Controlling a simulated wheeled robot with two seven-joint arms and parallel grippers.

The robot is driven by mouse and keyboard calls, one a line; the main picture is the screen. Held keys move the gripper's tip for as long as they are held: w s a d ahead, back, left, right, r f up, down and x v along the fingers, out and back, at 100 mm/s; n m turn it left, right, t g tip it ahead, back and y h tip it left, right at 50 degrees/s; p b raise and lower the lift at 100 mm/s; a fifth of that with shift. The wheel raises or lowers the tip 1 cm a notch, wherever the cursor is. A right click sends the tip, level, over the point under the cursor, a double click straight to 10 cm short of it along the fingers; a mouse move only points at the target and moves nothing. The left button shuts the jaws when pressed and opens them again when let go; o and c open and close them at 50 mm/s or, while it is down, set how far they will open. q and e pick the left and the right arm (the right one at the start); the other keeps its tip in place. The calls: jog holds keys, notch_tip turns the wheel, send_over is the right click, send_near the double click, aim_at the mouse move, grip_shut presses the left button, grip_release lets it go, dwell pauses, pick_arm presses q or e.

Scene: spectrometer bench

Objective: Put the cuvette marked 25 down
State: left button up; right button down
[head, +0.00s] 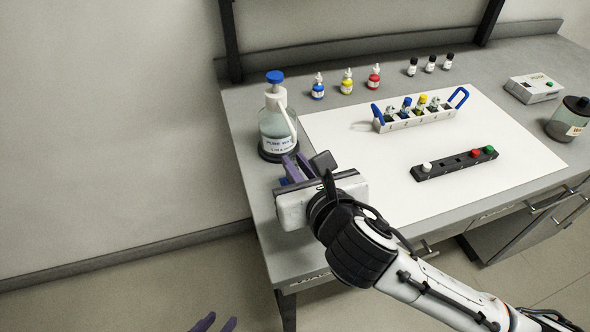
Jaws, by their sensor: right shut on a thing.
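My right gripper (292,167) comes in from the right and is over the left end of the bench, just in front of the wash bottle. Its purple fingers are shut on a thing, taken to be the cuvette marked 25. The gripper body hides most of it; a bit of blue shows beside the fingers, and no number can be read. My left gripper (216,323) shows only as two purple fingertips, apart, at the bottom edge, away from the bench. A white rack with blue handles (419,122) holds several small items with blue, yellow and pale tops.
The wash bottle (275,130) stands close behind my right gripper. A black strip (440,169) with white, red and green knobs lies on the white mat (378,185). Small dropper bottles (347,82), a grey box (534,89) and a dark jar (569,120) stand farther away.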

jog(key=shift+f+b, duration=0.3)
jog(key=shift+f, duration=0.4)
pick_arm(q)
jog(key=shift+s+f, duration=0.2)
jog(key=shift+f, duration=0.85)
pick_arm(e)
jog(key=shift+r, duration=0.15)
pick_arm(q)
jog(key=shift+r, duration=0.1)
pick_arm(e)
jog(key=c, duration=1.8)
grip_release()
pick_arm(q)
jog(key=shift+r, duration=0.1)
pick_arm(e)
jog(key=shift+o, duration=0.2)
